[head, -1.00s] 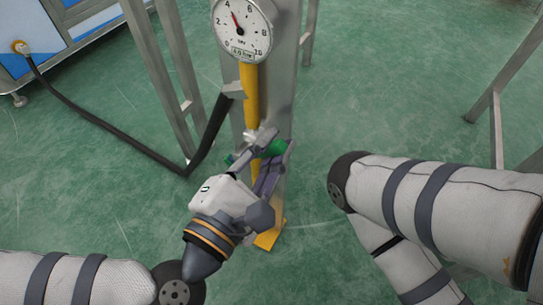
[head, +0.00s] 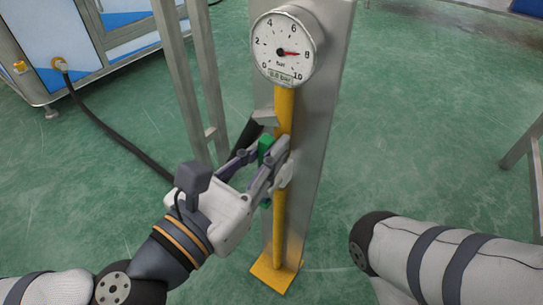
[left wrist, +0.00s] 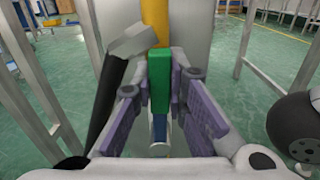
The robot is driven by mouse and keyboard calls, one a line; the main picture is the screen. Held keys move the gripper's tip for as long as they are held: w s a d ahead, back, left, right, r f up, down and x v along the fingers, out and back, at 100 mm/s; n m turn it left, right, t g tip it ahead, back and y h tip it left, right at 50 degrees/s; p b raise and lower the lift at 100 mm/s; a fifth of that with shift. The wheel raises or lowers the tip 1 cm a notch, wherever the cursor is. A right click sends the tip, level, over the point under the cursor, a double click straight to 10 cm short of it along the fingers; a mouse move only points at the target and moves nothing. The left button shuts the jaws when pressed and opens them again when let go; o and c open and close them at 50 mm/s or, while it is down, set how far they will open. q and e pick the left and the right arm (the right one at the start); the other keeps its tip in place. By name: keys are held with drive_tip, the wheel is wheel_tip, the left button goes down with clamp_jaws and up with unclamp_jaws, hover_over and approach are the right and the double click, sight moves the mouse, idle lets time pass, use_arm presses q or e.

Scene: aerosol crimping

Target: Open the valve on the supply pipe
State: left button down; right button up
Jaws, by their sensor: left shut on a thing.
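The yellow supply pipe (head: 280,225) runs down a grey metal post, below a round pressure gauge (head: 286,47). The gauge's red needle points right, near the 8. The valve's green handle (head: 266,150) sits on the pipe below the gauge. In the left wrist view the green handle (left wrist: 160,82) stands upright, in line with the yellow pipe (left wrist: 155,22) above it. My left gripper (head: 266,157) reaches in from the left and is shut on the handle, with a finger on each side. The fingers partly hide the valve body. My right gripper is out of view.
The grey post (head: 318,130) stands right behind the pipe. A black hose (head: 110,140) runs from a blue and white cabinet (head: 40,55) towards the pipe. Metal frame legs (head: 190,70) stand left of the post.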

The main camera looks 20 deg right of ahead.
use_arm(q)
drive_tip(key=shift+w+a+r+n, duration=0.1)
drive_tip(key=shift+w+n, duration=0.15)
drive_tip(key=shift+n, duration=0.05)
idle(0.4)
drive_tip(key=c, duration=1.6)
unclamp_jaws()
drive_tip(key=v, duration=0.7)
drive_tip(key=shift+s+a, duration=0.15)
drive_tip(key=shift+a, duration=0.1)
